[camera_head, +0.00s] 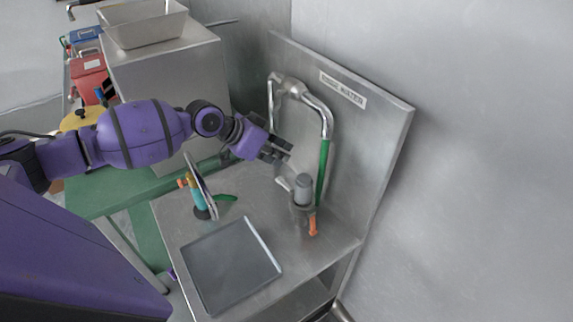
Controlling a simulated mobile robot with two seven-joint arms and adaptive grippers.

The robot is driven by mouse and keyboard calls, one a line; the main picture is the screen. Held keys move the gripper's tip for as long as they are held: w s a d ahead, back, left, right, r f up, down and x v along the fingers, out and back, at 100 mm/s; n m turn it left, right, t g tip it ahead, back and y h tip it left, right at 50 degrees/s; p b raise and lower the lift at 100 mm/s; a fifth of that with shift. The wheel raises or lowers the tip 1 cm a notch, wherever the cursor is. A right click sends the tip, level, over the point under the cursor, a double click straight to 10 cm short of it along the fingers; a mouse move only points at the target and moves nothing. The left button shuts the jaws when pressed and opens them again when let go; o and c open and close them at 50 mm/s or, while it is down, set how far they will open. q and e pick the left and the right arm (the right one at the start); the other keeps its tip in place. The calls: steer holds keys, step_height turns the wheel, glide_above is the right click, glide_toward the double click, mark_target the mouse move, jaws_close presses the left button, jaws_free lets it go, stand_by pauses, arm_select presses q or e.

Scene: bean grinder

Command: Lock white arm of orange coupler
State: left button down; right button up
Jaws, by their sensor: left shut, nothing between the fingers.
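An orange coupler part (313,225) shows at the lower end of the green hose section (322,172), beside a grey cylinder (303,188) on the metal counter. A small pale lever-like piece (284,183) sticks out to the left of the cylinder. I cannot tell whether it is the coupler's white arm or whether it is locked. My left gripper (284,152) is shut and empty, above and left of the cylinder and apart from it, close to the hose pipe. My right gripper is not in view.
A metal back panel with a label (343,89) stands behind the curved pipe (318,106). A flat grey tray (230,268) lies at the counter's front. A blue and orange tool (196,190) stands left. A steel box (165,75) with a basin (143,26) is behind my arm.

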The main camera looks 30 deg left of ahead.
mark_target(281, 177)
arm_select(q)
step_height(281, 177, down, 2)
steer(key=shift+s+d+f, duration=0.15)
steer(key=shift+f+b, duration=0.3)
steer(key=shift+d+f, duration=0.1)
steer(key=shift+f, duration=0.25)
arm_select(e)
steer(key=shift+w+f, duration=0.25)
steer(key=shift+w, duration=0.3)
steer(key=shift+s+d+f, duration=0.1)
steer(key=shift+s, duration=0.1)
arm_select(q)
steer(key=shift+a+f+b, duration=0.2)
steer(key=shift+f+b, duration=0.1)
steer(key=shift+f, duration=0.25)
steer(key=shift+r, duration=0.1)
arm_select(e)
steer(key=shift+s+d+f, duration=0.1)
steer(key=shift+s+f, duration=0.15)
arm_select(q)
steer(key=shift+r, duration=0.2)
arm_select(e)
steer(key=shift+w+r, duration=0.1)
